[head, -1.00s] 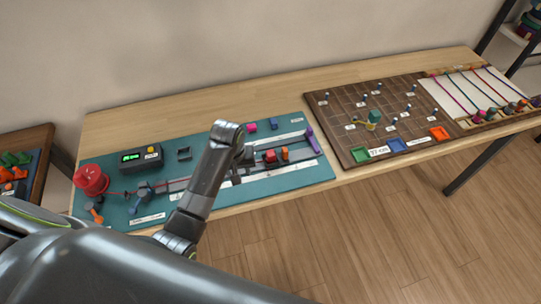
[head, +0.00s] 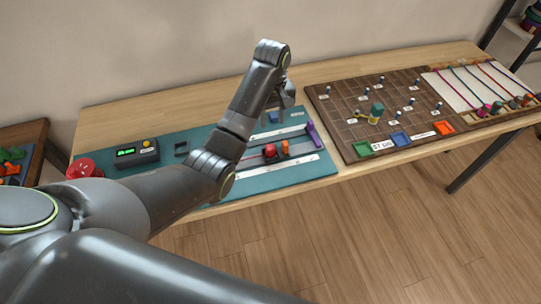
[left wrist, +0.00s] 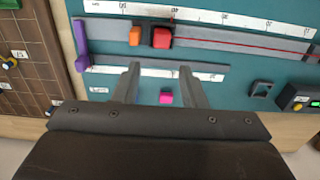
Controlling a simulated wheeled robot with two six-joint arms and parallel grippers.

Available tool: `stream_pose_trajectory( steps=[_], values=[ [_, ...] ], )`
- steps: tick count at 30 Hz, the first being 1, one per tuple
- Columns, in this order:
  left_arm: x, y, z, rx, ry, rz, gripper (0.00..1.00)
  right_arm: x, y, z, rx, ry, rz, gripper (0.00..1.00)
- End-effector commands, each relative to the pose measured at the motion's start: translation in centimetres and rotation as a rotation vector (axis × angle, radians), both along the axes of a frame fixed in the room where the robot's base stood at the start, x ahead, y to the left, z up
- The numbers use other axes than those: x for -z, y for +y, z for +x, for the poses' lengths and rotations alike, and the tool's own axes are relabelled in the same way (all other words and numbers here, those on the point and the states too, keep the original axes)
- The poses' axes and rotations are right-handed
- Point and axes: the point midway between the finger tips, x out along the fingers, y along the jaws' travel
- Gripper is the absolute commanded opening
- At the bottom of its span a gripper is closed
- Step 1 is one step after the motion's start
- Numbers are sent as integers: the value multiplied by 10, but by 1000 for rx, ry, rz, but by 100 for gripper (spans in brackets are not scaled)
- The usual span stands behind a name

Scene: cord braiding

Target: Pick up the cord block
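Several small blocks lie on the teal mat (head: 235,182), and I cannot tell which one the task calls the cord block. A red block (left wrist: 161,38) sits on a grey rail with a thin red cord running from it; it also shows in the head view (head: 269,151). An orange block (left wrist: 135,36) is next to it. A pink block (left wrist: 166,98) lies apart, seen between the fingers of my left gripper (left wrist: 159,70), which is open and empty above the mat. In the head view my left arm hides the pink block. A blue block (head: 273,117) lies behind. My right gripper is not in view.
A purple bar (head: 313,134) stands at the mat's right end. A black box with a green display (head: 137,152) and a red spool (head: 83,168) are at the left. A brown pegboard (head: 345,138) with a teal block (head: 377,107) stands to the right.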

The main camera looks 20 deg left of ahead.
Motion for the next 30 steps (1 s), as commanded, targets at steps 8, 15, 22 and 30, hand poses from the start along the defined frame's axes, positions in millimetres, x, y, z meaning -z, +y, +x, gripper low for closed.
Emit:
stream_pose_trajectory(
  steps=[8,15,22,30],
  values=[
    [52,0,-1,0,4,-1,38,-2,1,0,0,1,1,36],
    [78,0,0,1,0,0,38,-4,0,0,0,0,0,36],
    [96,3,-1,1,3,1,38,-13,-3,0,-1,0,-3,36],
    [127,4,0,1,0,0,38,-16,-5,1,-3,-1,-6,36]
  ],
)
